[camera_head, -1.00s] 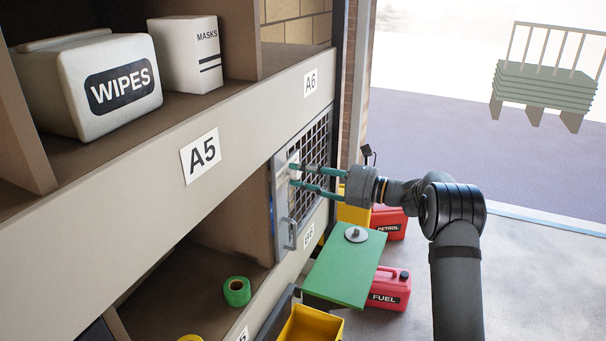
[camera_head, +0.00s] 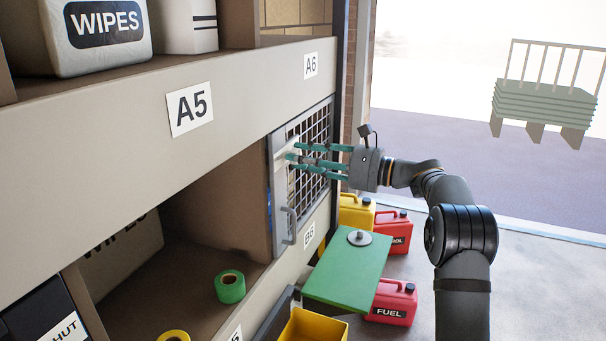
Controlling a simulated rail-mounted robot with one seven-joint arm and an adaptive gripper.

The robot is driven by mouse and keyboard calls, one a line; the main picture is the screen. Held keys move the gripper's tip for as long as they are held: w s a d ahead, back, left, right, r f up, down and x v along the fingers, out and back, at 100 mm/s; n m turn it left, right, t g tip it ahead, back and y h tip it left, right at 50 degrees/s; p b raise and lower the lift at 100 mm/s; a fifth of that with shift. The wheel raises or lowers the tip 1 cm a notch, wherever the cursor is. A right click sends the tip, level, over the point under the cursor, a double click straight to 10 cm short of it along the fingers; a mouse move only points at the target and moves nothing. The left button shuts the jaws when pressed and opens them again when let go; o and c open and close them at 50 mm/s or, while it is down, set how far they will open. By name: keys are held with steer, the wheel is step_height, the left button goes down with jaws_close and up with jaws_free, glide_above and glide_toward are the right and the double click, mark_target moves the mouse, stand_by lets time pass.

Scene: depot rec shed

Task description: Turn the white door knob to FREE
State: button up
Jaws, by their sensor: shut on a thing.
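The mesh cage door (camera_head: 308,140) stands in the shelf front below the A6 label, with a grey frame and a pull handle (camera_head: 289,225) low on its left side. The white door knob (camera_head: 293,158) is on the left part of the door, small and mostly hidden by my fingers. My gripper (camera_head: 291,152), with teal fingers, reaches in from the right and is shut on the knob. The FREE marking and the knob's pointing direction cannot be made out.
A green board (camera_head: 345,275) with a round grey piece (camera_head: 359,238) on it juts out below my gripper. Red cans (camera_head: 393,303) and a yellow can (camera_head: 356,212) stand on the floor. A yellow bin (camera_head: 313,327) is at the front. Floor at right is open.

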steer(key=n+b, duration=0.6)
steer(key=n, duration=0.3)
steer(key=shift+s+b, duration=0.1)
steer(key=shift+b, duration=0.3)
steer(key=shift+a, duration=0.1)
steer(key=o, duration=1.1)
steer(key=shift+o, duration=0.4)
steer(key=v, duration=1.2)
